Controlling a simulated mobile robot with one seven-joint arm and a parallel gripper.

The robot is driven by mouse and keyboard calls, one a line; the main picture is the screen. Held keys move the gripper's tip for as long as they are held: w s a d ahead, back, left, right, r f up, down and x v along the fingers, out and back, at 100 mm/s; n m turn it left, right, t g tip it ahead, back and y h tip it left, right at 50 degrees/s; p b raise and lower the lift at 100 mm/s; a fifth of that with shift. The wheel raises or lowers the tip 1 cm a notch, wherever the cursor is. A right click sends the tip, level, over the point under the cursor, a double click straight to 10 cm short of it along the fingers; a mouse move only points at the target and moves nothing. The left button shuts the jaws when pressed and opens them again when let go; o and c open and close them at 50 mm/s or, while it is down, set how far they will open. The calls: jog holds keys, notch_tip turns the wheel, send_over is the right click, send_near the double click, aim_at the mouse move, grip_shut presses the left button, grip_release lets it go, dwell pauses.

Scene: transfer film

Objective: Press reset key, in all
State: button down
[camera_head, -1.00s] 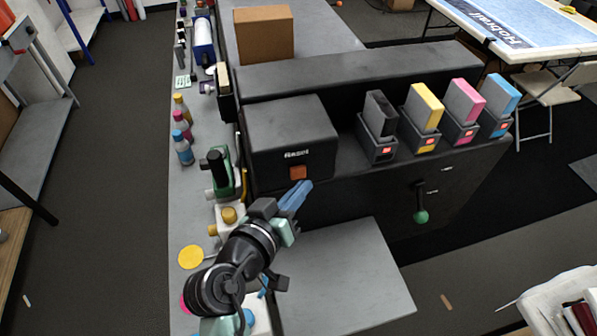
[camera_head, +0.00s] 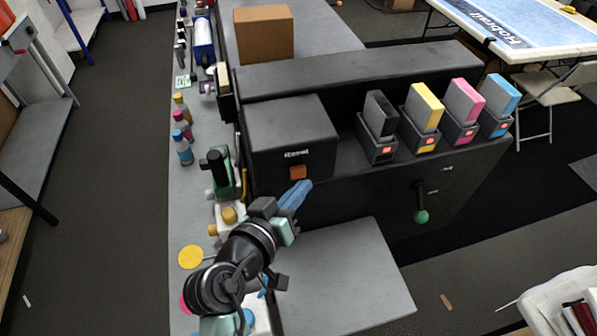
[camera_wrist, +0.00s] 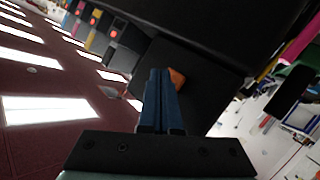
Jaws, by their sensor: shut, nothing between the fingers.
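The reset key is an orange square button (camera_head: 298,172) on the front of a dark box (camera_head: 290,125), just below a white label whose letters are blurred. My gripper (camera_head: 306,186) is shut, its blue fingers together and empty. In the head view the fingertips are just below and right of the button. In the wrist view the blue fingers (camera_wrist: 160,75) point at the dark box face, and the orange button (camera_wrist: 177,78) shows right beside the tips, partly hidden by them. I cannot tell whether the tips touch it.
Black, yellow, magenta and blue cartridges (camera_head: 426,107) stand in slots with red lights, right of the box. A green-knobbed lever (camera_head: 421,216) hangs on the front panel. A grey platform (camera_head: 345,280) lies below. Small bottles (camera_head: 183,147) line the left counter.

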jog(key=shift+w+a, duration=0.1)
jog(key=shift+w, duration=0.25)
jog(key=shift+w+a+b, duration=0.15)
jog(key=shift+w+b, duration=0.2)
jog(key=shift+w, duration=0.1)
dwell(0.6)
dwell(0.4)
jog(key=shift+s+d, duration=0.3)
jog(key=shift+s, duration=0.55)
jog(key=shift+s+d, duration=0.25)
jog(key=shift+s, duration=0.55)
jog(key=shift+s+d, duration=0.25)
jog(key=shift+s, duration=0.55)
jog(key=shift+s+d, duration=0.25)
jog(key=shift+s, duration=0.55)
